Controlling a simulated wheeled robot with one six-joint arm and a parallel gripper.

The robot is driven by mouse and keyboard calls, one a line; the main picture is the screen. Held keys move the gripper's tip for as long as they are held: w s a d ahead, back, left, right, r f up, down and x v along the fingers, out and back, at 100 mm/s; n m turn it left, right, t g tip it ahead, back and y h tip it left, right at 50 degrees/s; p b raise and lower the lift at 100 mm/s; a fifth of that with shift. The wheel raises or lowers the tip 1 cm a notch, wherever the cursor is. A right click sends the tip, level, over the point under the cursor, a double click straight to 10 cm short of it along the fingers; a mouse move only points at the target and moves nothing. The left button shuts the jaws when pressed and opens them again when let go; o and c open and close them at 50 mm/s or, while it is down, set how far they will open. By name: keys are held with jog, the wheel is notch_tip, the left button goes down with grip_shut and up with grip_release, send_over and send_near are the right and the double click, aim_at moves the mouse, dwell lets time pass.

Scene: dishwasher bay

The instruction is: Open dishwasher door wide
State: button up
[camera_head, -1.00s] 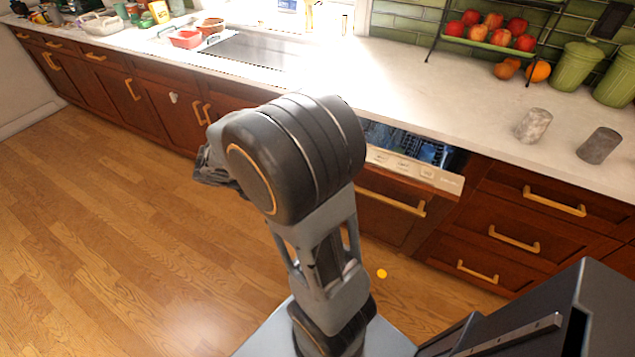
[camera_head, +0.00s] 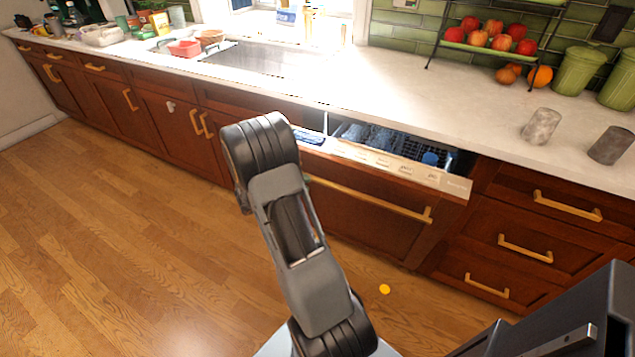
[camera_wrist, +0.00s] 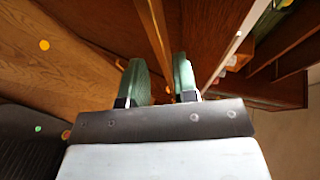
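The dishwasher door (camera_head: 365,225) is a brown wood-fronted panel under the counter. It is tilted slightly outward at the top, with a pale control strip (camera_head: 400,167) along its upper edge and a long gold handle (camera_head: 385,202). Through the gap above it I see a rack and a blue item inside (camera_head: 430,158). My arm stands in front of the door's left end and hides my gripper in the head view. In the wrist view, my gripper (camera_wrist: 159,82) has two green fingers apart. A brown-gold bar-like strip (camera_wrist: 152,30) shows beyond the gap; I cannot tell whether it lies between them.
Drawers with gold handles (camera_head: 525,247) are right of the dishwasher. The white counter (camera_head: 420,105) above holds two grey cylinders (camera_head: 541,126), a fruit rack (camera_head: 490,48) and green canisters. The wooden floor (camera_head: 110,230) is clear on the left.

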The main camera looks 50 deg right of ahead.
aim_at(317, 180)
jog(key=shift+b+x, duration=0.4)
jog(key=shift+x, duration=2.7)
grip_shut()
